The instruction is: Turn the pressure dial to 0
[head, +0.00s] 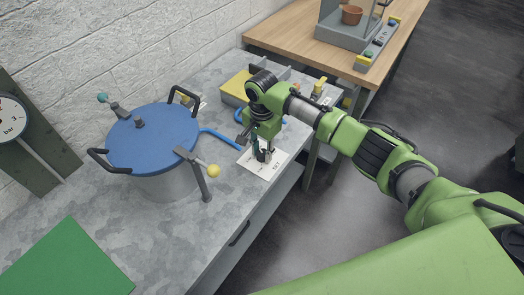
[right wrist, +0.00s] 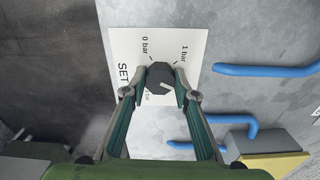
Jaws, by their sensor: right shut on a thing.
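The pressure dial (right wrist: 160,77) is a dark faceted knob on a white label plate (right wrist: 123,48). The plate reads "SET", "0 bar" and "1 bar", with another "bar" mark partly hidden by my gripper. A pale pointer line on the knob lies toward its lower right in the right wrist view, away from the "0 bar" mark. My right gripper (right wrist: 160,90) has its two fingers closed on either side of the knob. In the head view my right gripper (head: 263,155) reaches down over the white plate (head: 272,170), and the knob is mostly hidden there. My left gripper is not in view.
A pot with a blue lid (head: 152,137) stands left of my right gripper, its yellow-knobbed lever (head: 213,171) nearby. Blue tubing (right wrist: 265,70) runs close to the plate. A pressure gauge (head: 10,116) is at far left. A green mat (head: 68,262) lies in front.

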